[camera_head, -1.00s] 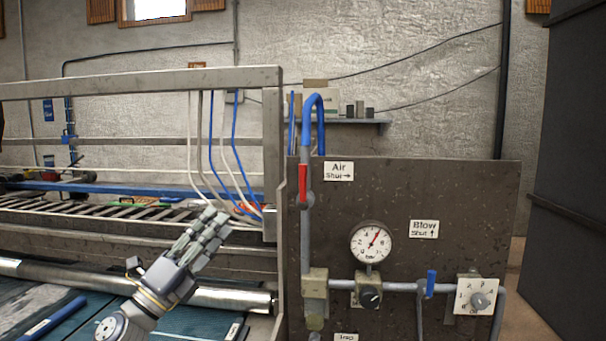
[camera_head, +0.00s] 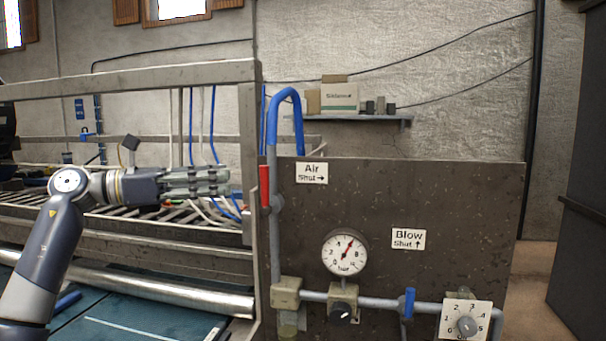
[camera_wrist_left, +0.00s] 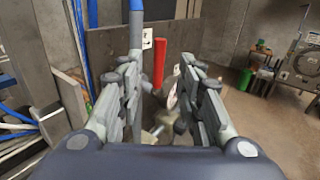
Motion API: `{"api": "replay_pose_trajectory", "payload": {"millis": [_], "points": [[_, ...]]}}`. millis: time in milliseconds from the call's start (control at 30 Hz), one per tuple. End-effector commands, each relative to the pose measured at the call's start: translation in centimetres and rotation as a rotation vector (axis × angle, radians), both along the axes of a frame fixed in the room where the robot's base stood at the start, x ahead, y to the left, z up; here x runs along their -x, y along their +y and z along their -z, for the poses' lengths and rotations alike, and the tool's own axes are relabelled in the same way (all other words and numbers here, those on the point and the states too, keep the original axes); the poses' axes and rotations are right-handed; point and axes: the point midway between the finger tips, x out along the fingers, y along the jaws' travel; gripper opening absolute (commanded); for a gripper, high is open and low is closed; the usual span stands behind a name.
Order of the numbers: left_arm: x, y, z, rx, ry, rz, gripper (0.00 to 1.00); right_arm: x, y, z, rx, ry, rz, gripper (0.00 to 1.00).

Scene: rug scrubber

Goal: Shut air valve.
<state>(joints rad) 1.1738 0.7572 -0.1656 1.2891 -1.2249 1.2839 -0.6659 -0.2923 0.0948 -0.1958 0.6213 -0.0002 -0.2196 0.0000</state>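The red air valve handle (camera_head: 264,186) points upright along the vertical grey pipe, left of the "Air Shut →" label (camera_head: 311,173). My left gripper (camera_head: 228,182) points right toward the handle, a short gap to its left and at about its height. In the left wrist view the red handle (camera_wrist_left: 159,70) shows ahead, between the two spread fingers of my open left gripper (camera_wrist_left: 157,88), with nothing held. My right gripper is not in view.
A pressure gauge (camera_head: 345,252), black knob (camera_head: 341,312), blue "Blow" valve handle (camera_head: 409,302) and numbered dial (camera_head: 466,321) sit lower on the dark panel (camera_head: 455,205). A metal frame post (camera_head: 249,130) and blue hoses stand close by the left gripper.

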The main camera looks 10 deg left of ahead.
Motion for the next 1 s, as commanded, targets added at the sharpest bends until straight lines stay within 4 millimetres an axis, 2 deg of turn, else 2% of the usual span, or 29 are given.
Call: {"api": "replay_pose_trajectory", "payload": {"millis": [100, 167, 267, 400, 500, 600, 733, 867, 1000], "points": [[-0.1, 0.0, -0.2, -0.009, -0.001, -0.002, 0.33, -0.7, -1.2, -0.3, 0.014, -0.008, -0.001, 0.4], [-0.4, -0.5, -0.2, -0.009, -0.001, -0.001, 0.33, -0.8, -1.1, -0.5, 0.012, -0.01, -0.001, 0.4], [-1.1, -1.8, -0.3, -0.009, 0.001, 0.002, 0.33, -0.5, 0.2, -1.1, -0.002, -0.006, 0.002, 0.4], [-2.6, -4.2, -0.4, -0.006, 0.001, 0.003, 0.33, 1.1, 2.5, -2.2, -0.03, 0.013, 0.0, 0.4], [-3.6, -5.8, -0.4, -0.006, 0.002, 0.003, 0.33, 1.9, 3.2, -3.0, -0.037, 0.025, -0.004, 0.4], [-4.4, -7.2, -0.3, -0.006, 0.001, 0.002, 0.33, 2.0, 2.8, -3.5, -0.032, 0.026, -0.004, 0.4], [-5.2, -8.4, -0.2, -0.007, 0.001, 0.0, 0.33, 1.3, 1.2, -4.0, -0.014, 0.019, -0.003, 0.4], [-5.6, -8.9, 0.0, -0.007, 0.0, -0.001, 0.33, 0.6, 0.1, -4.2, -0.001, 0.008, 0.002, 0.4], [-5.6, -9.0, 0.1, -0.007, 0.0, -0.002, 0.33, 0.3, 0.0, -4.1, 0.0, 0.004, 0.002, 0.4]]}}
